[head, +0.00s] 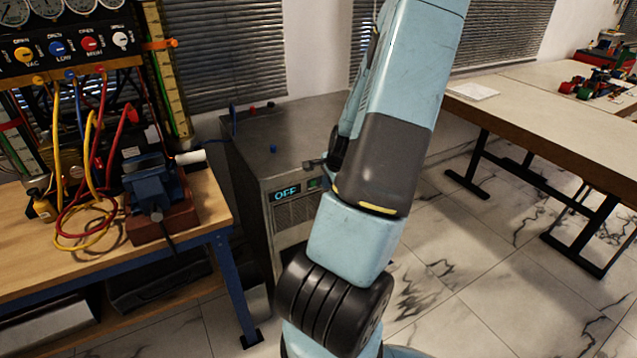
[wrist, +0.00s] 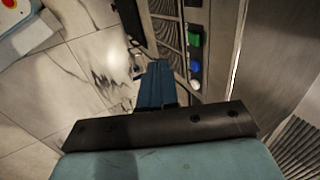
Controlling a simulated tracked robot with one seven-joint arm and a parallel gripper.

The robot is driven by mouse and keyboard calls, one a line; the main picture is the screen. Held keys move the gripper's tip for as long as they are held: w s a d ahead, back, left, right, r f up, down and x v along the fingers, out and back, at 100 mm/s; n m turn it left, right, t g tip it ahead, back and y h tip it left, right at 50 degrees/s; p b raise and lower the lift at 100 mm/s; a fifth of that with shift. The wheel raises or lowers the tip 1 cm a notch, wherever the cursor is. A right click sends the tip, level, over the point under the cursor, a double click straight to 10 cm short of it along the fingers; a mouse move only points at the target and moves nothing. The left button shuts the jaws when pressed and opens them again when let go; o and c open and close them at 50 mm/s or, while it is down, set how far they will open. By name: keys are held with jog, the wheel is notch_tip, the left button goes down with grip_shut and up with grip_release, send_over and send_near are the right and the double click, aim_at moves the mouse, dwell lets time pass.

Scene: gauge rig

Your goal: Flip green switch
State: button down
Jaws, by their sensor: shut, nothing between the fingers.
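The green switch (wrist: 194,40) is on the narrow dark panel of a grey cabinet in the wrist view. In the head view a small green patch (head: 313,183) shows beside the cabinet's display (head: 286,193), which reads OFF. My gripper (wrist: 159,66) is shut and empty. In the wrist view its blue fingers lie to the left of the green switch and lower in the picture, apart from it. In the head view my arm covers part of the cabinet front, and the gripper is mostly hidden.
A blue button (wrist: 195,66) and a white one (wrist: 195,85) sit beside the green switch. The grey cabinet (head: 300,130) stands beside a workbench (head: 205,200) with a vise (head: 150,190) and coloured hoses. Tiled floor is open at the right, before another table (head: 540,100).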

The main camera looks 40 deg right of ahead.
aim_at(313, 184)
jog(key=shift+w+d+f, duration=0.25)
jog(key=shift+w+f, duration=0.45)
jog(key=shift+w, duration=0.35)
jog(key=shift+w+d+f, duration=0.25)
jog(key=shift+w+f, duration=0.5)
jog(key=shift+w, duration=0.3)
jog(key=shift+w+d+f, duration=0.25)
jog(key=shift+w+f, duration=0.45)
jog(key=shift+w, duration=0.35)
